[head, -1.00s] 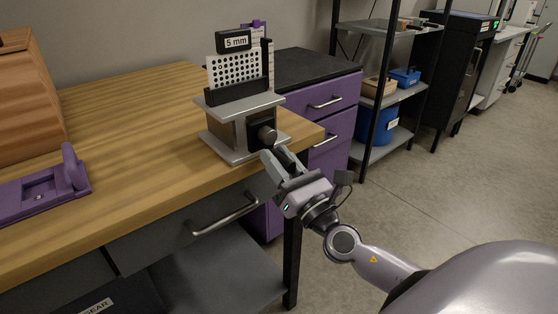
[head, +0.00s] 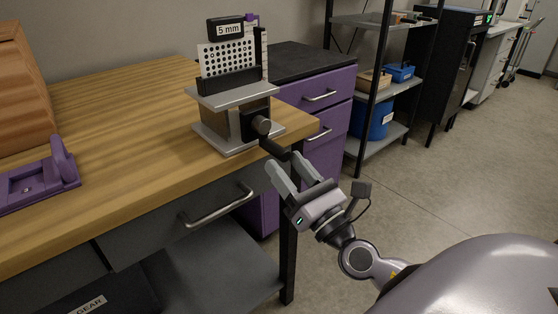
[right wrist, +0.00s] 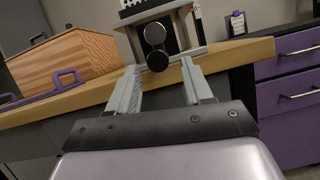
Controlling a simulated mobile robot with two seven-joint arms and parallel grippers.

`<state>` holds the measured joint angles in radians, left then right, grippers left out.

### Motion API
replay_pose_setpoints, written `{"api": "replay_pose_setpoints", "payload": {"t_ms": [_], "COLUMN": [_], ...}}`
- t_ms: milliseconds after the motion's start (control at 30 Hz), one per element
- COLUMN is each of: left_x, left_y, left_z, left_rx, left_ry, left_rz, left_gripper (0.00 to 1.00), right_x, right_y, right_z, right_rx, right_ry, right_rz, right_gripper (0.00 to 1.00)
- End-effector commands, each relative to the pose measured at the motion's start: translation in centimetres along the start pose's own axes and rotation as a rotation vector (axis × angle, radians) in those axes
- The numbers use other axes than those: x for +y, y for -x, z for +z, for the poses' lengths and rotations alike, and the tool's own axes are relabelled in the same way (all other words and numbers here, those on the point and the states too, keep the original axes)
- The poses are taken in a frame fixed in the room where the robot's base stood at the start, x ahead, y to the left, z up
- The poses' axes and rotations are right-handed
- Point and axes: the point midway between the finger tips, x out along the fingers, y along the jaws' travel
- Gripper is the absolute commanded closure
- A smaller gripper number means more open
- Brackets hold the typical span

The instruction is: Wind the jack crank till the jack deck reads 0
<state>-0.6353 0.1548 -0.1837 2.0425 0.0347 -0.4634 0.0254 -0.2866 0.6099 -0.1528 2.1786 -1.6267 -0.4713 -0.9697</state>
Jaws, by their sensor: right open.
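The grey jack (head: 228,130) stands near the right front corner of the wooden bench. Its upper deck (head: 236,97) carries a white lattice plate with holes (head: 228,57), and the sign above (head: 228,29) reads 5 mm. The black jack crank (head: 273,148) sticks out from the jack's front, its arm slanting down to the right. My right gripper (head: 284,162) is open and empty just below and in front of the crank, apart from it. In the right wrist view the crank (right wrist: 155,60) shows ahead, between the spread fingers. My left gripper is not in view.
A purple fixture (head: 40,185) and a wooden box (head: 22,95) stand at the bench's left. A drawer handle (head: 218,205) juts out below the bench front. Purple drawers (head: 325,98) stand behind at the right. The floor at the right is clear.

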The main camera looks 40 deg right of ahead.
Motion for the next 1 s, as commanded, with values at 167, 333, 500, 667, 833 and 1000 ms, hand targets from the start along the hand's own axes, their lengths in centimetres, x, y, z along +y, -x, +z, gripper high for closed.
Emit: {"api": "replay_pose_setpoints", "payload": {"t_ms": [167, 333, 500, 667, 833, 1000], "left_x": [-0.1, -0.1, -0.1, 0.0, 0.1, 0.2], "left_y": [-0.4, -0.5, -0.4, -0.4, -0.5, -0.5], "left_z": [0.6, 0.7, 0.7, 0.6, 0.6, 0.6], "left_rx": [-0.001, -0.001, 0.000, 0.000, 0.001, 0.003], "left_ry": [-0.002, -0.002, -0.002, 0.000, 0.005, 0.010], "left_rz": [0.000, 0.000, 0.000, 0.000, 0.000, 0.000], "left_gripper": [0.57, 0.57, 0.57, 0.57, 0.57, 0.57], "right_x": [0.0, 0.0, 0.0, 0.0, 0.0, 0.0], "right_y": [1.6, 2.0, 2.0, 2.0, 2.0, 2.0], "right_z": [-0.1, 0.1, 0.1, 0.1, 0.1, 0.1], "right_rx": [0.000, -0.001, -0.002, -0.002, -0.001, -0.001], "right_ry": [0.002, 0.002, 0.001, 0.001, 0.001, 0.001], "right_rz": [0.000, 0.001, 0.000, 0.000, 0.000, 0.000], "right_gripper": [0.50, 0.50, 0.50, 0.50, 0.50, 0.50]}}
